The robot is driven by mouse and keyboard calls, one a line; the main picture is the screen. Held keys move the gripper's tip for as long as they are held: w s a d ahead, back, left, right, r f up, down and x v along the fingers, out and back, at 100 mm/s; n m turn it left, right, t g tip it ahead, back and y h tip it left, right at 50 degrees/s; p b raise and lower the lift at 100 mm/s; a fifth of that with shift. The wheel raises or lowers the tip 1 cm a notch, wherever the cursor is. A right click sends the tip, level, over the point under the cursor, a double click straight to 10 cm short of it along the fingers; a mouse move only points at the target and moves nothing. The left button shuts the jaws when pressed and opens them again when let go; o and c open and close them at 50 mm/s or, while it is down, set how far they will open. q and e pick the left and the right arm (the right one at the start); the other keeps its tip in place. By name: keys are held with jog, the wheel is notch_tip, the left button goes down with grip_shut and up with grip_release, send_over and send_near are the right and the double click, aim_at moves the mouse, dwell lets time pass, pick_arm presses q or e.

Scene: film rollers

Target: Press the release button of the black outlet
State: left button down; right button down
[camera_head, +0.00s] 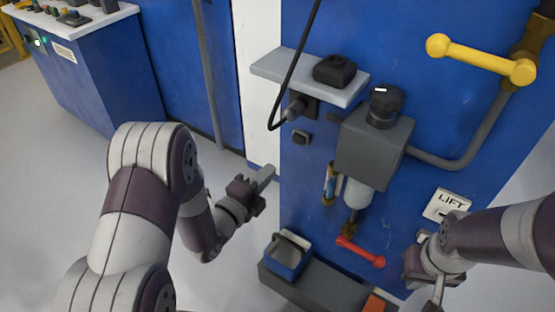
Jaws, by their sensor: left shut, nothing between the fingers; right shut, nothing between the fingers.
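The black outlet (309,103) is on the blue cabinet wall under a grey shelf, with a dark plug (291,111) and black cable at its left. A small dark button box (301,138) is on the wall just below the outlet; I cannot tell for sure that it is the release button. My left gripper (266,175) is shut and empty, below and left of the button box, apart from it. My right gripper (432,291) is shut and empty at the lower right, below the LIFT label; its fingertips are hard to make out.
The grey shelf (290,70) carries a black object (334,70). A grey unit with a black knob (385,105), a yellow handle (480,58) and a red lever (360,252) stick out at the right. Floor at left is clear.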

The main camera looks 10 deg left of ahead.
pick_arm(q)
jog(key=shift+v, duration=1.3)
